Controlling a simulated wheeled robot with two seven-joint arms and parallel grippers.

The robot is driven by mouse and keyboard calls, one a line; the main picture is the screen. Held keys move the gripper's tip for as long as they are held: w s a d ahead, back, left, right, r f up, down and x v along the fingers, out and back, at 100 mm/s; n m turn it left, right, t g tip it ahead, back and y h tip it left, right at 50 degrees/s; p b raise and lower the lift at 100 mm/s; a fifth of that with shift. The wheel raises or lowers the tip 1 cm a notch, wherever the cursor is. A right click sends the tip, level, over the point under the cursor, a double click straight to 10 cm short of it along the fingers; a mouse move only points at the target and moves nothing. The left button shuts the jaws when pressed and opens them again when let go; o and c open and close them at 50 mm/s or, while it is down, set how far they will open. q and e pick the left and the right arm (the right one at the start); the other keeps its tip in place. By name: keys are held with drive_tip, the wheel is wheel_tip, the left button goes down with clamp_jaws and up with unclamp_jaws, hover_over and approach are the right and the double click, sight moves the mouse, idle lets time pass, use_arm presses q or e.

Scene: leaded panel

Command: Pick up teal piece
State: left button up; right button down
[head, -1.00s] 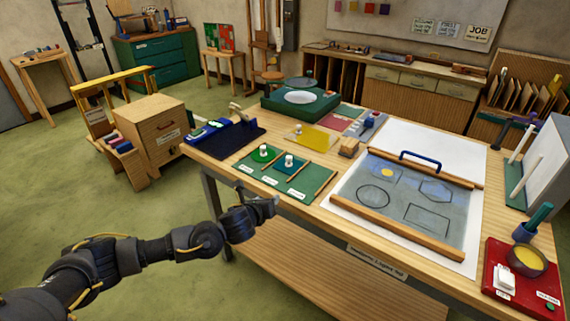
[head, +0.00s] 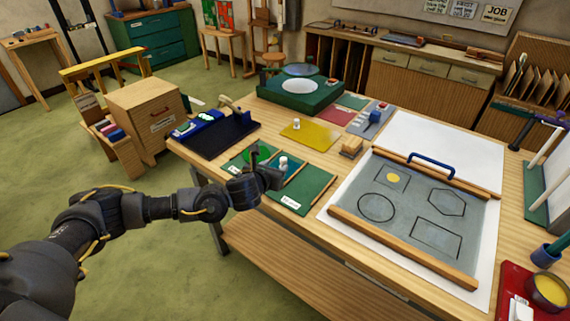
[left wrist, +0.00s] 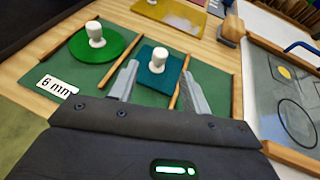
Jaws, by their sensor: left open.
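The teal piece (left wrist: 152,78) is a small flat square with a white knob (left wrist: 171,63) standing on it. It lies on a green tray between wooden strips. In the head view the teal piece (head: 294,168) is partly behind my left gripper (head: 267,164). In the left wrist view my left gripper (left wrist: 160,69) is open, with one finger on each side of the teal piece's near part and the knob just ahead, between the fingertip lines. Nothing is held. Whether the fingers touch the tray cannot be told. My right gripper is not in view.
A round green piece (left wrist: 84,49) with a white knob lies left of the teal one, past a wooden strip. A yellow sheet (head: 311,135) lies behind. The panel with drawn outlines (head: 408,217) is at right, edged by wooden bars. A dark tray (head: 225,138) stands left.

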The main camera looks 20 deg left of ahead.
sight(282, 162)
use_arm(q)
drive_tip(key=x, duration=0.2)
drive_tip(key=shift+w+a+f, duration=0.1)
drive_tip(key=shift+w+f, duration=0.05)
drive_tip(key=shift+w, duration=0.2)
drive_tip(key=shift+w+f+p, duration=0.3)
drive_tip(key=shift+w+f, duration=0.05)
drive_tip(key=shift+w, duration=0.15)
drive_tip(key=shift+w+d+f+p, duration=0.1)
drive_tip(key=shift+w+d+p, duration=0.1)
drive_tip(key=shift+w+p, duration=0.15)
drive_tip(key=shift+f+p+x, duration=0.2)
drive_tip(key=shift+p+x, duration=0.15)
drive_tip(key=shift+x, duration=0.7)
drive_tip(key=shift+f+p+x, duration=0.15)
drive_tip(key=shift+p+x, duration=0.15)
drive_tip(key=shift+x, duration=0.75)
drive_tip(key=shift+s, duration=0.15)
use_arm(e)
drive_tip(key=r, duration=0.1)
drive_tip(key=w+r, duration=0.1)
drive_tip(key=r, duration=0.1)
use_arm(q)
drive_tip(key=c, duration=0.9)
